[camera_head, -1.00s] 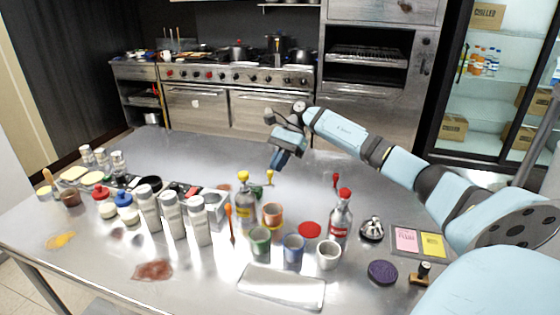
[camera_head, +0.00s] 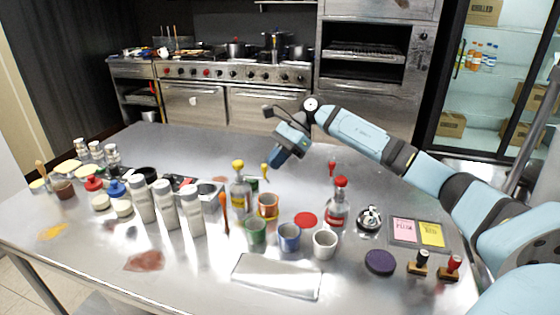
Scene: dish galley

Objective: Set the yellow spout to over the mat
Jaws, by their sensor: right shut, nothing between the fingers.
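A small upright yellow piece (camera_head: 265,171), which looks like the yellow spout, stands behind the cups near the middle of the steel table. Its lower part is partly hidden by the bottle and cups. A flat red round patch (camera_head: 305,219) and a flat purple disc (camera_head: 380,262) lie on the table; I cannot tell which flat piece is the mat. My right gripper (camera_head: 277,163) is shut and empty, held above the table just behind and above the yellow piece, apart from it. My left gripper is not in view.
A yellow-topped bottle (camera_head: 241,190), a red-topped bottle (camera_head: 338,208) and several cups crowd the middle. A similar red piece (camera_head: 332,168) stands behind. White bottles (camera_head: 167,205) stand left; a bell (camera_head: 370,219) and stamps (camera_head: 450,267) stand right. The table's back is clear.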

